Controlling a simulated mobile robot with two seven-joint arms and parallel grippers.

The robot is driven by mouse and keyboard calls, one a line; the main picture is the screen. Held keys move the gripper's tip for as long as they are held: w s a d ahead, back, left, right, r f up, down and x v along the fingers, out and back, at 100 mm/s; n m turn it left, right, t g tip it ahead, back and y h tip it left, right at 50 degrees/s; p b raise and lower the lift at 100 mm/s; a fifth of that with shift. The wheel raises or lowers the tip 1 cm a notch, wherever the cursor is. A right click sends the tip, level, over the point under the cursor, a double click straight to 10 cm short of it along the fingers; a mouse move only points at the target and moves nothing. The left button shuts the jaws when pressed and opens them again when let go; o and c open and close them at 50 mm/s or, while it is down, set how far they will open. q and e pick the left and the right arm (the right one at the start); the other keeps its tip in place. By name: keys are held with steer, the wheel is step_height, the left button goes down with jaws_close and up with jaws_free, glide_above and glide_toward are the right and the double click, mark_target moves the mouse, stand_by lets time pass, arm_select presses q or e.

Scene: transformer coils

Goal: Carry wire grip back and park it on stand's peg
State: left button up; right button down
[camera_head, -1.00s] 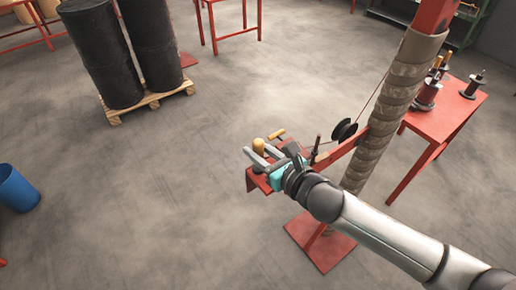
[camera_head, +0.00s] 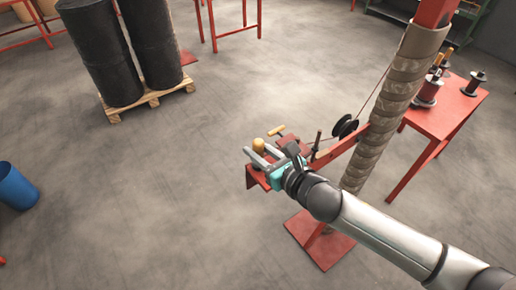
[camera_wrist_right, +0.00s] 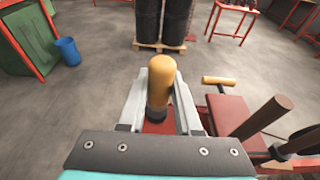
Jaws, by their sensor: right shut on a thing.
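My right gripper (camera_head: 259,156) has its fingers closed around the lower part of an upright tool with a rounded yellow wooden handle (camera_wrist_right: 161,85), which I take as the wire grip. The handle top (camera_head: 258,144) also shows in the head view. The gripper is over a small red plate (camera_head: 255,180) on the stand's side. The stand is a red post wrapped in tan cloth (camera_head: 372,150). A dark upright rod (camera_head: 318,139) rises to the right of the gripper; it looks brown in the wrist view (camera_wrist_right: 263,117). I cannot tell which part is the peg. The grip's lower end is hidden.
A black pulley (camera_head: 344,127) with a wire is near the post. A red table (camera_head: 440,120) with spools is at right. Black drums (camera_head: 110,50) on a pallet and a blue bin (camera_head: 17,187) stand farther off.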

steer(key=shift+f+b, duration=0.3)
steer(key=shift+f, duration=0.25)
steer(key=c, duration=0.5)
jaws_free()
steer(key=p+v, duration=0.1)
steer(key=v, duration=1.4)
steer(key=shift+r, duration=0.15)
stand_by(0.3)
